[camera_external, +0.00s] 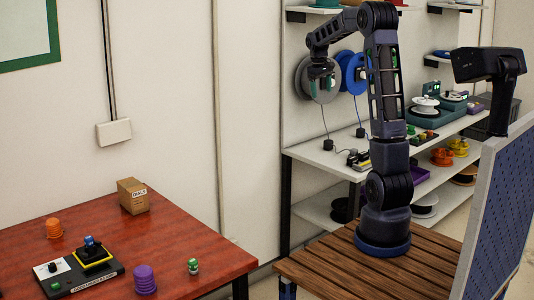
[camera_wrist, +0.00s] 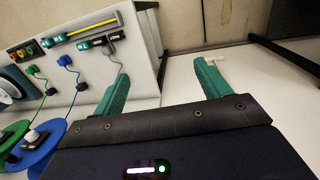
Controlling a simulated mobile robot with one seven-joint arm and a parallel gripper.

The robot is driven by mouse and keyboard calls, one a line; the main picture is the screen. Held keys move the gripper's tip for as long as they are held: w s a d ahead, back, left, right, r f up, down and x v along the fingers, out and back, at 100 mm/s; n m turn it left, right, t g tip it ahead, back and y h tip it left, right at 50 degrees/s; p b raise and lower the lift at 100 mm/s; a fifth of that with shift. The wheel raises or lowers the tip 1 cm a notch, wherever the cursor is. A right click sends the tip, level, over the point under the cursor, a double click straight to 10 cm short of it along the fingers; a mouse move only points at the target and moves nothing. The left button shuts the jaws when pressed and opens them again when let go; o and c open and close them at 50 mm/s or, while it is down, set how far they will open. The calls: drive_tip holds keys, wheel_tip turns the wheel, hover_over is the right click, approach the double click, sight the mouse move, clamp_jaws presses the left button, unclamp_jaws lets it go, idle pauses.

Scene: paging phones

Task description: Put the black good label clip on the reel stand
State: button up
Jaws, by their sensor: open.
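My gripper (camera_external: 322,72) is raised in front of the upright reels in the external view. In the wrist view its two green fingers (camera_wrist: 161,72) are apart with nothing between them. Small dark clips with pale labels (camera_wrist: 98,42) lie beside a yellow strip on the white shelf in the wrist view, apart from my fingers. In the external view they are a small dark cluster (camera_external: 353,157). The label words are too small to read. A grey reel (camera_external: 303,79) and a blue reel (camera_external: 347,66) stand upright by the wall; I cannot make out their stand clearly.
The white shelf (camera_external: 325,160) holds small black blocks with cords (camera_external: 328,145). More reels and a teal tray (camera_external: 432,116) lie to the right. A red table (camera_external: 180,250) with a cardboard box (camera_external: 133,196) is at left. A blue perforated panel (camera_external: 500,215) stands at right.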

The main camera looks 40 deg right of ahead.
drive_tip(key=s+a+r+t, duration=0.2)
drive_tip(key=s+a+r, duration=0.2)
drive_tip(key=s+a, duration=0.5)
drive_tip(key=s+a+f+t+y, duration=0.1)
drive_tip(key=s+a+f+t, duration=0.2)
drive_tip(key=s+a, duration=1.6)
drive_tip(key=s+f, duration=0.1)
drive_tip(key=s, duration=0.3)
drive_tip(key=shift+a, duration=0.2)
